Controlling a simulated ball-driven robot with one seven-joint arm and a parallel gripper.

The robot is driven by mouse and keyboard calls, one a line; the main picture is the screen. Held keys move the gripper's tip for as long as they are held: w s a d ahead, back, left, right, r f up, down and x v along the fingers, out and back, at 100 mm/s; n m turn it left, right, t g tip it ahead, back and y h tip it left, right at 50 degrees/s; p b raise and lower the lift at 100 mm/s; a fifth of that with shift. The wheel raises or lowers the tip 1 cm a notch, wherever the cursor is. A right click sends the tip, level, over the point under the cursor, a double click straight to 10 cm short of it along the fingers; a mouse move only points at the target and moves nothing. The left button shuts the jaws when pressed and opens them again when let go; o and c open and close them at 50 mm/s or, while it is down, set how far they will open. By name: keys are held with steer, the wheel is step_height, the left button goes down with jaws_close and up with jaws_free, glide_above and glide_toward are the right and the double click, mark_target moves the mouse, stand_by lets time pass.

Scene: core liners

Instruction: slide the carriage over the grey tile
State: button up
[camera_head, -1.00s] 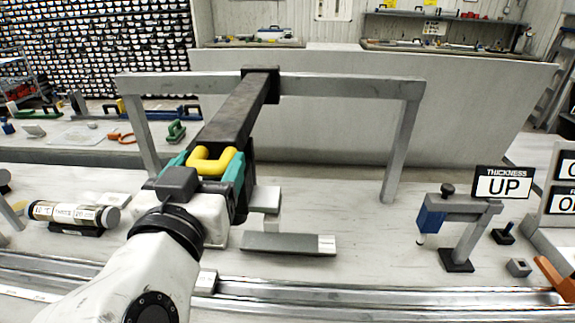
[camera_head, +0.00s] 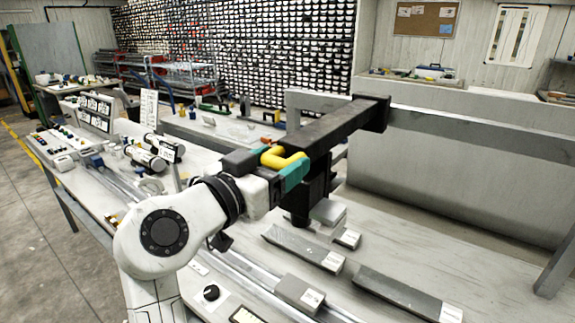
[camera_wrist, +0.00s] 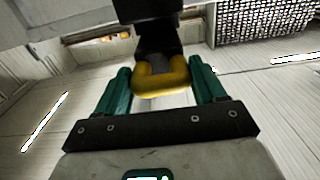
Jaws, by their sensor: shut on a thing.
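The carriage is a dark arm (camera_head: 335,125) hung from a grey overhead rail (camera_head: 480,130), with a black head (camera_head: 316,178) at its near end. A yellow handle (camera_head: 283,158) sticks out of that head. My gripper (camera_head: 287,168) has teal fingers shut on the handle; in the wrist view the fingers (camera_wrist: 162,85) stand either side of the yellow loop (camera_wrist: 162,76). I cannot tell which is the task's tile.
A grey block (camera_head: 328,211) stands behind the tiles and a labelled box (camera_head: 299,292) in front. Metal rails (camera_head: 255,275) run along the bench's near side. Cylindrical core liners (camera_head: 146,158) lie to the left. The bench at right (camera_head: 470,245) is largely clear.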

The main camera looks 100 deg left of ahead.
steer(key=shift+w, duration=0.1)
steer(key=o, duration=1.4)
steer(key=b+v, duration=0.2)
steer(key=v, duration=0.8)
steer(key=shift+s+d, duration=0.2)
steer(key=shift+d, duration=0.1)
steer(key=shift+f, duration=0.1)
